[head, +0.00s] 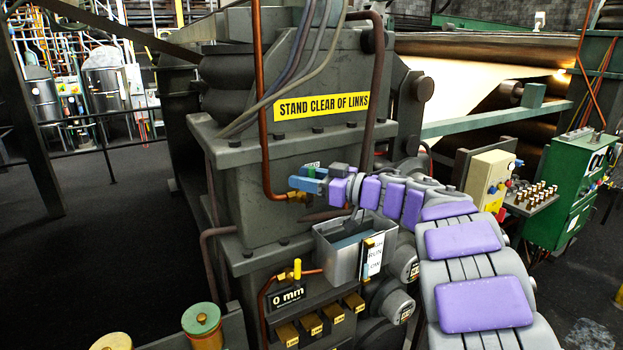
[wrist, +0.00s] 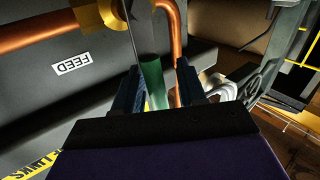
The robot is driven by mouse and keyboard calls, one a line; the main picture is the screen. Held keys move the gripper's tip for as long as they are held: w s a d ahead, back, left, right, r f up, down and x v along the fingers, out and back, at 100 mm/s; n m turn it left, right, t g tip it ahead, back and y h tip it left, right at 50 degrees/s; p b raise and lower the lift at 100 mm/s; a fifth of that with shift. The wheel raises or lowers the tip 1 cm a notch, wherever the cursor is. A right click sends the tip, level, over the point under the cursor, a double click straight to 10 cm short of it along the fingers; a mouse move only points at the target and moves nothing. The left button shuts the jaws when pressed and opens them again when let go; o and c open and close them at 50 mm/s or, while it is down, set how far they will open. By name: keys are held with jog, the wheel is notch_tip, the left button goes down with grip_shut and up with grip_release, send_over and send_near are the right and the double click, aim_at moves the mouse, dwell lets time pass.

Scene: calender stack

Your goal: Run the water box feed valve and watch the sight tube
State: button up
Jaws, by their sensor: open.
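The water box (head: 340,262) is an open-topped grey metal box on the machine's front, with dark blue inside. A white sight tube plate (head: 373,256) on its right carries HIGH, RUN and LOW marks; I cannot make out a level. The feed valve's brass body (head: 297,196) sits at the foot of a copper pipe, above left of the box. My gripper (head: 305,178) is at this valve. In the wrist view, the open gripper (wrist: 158,86) has the valve's green handle (wrist: 153,82) between its blue fingers. Whether they touch is unclear. A FEED label (wrist: 72,65) shows nearby, upside down.
A yellow-handled valve (head: 297,270) and a 0 mm sign (head: 286,297) are lower left of the box. Brass blocks (head: 311,323) sit below. A green control cabinet (head: 567,200) stands right. Copper pipes run close to my gripper. The floor at left is clear.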

jog(key=shift+a, duration=0.55)
jog(key=shift+c, duration=0.8)
jog(key=d, duration=0.2)
jog(key=shift+d, duration=0.35)
jog(key=c, duration=0.5)
jog(key=shift+s+d+r, duration=0.2)
grip_shut()
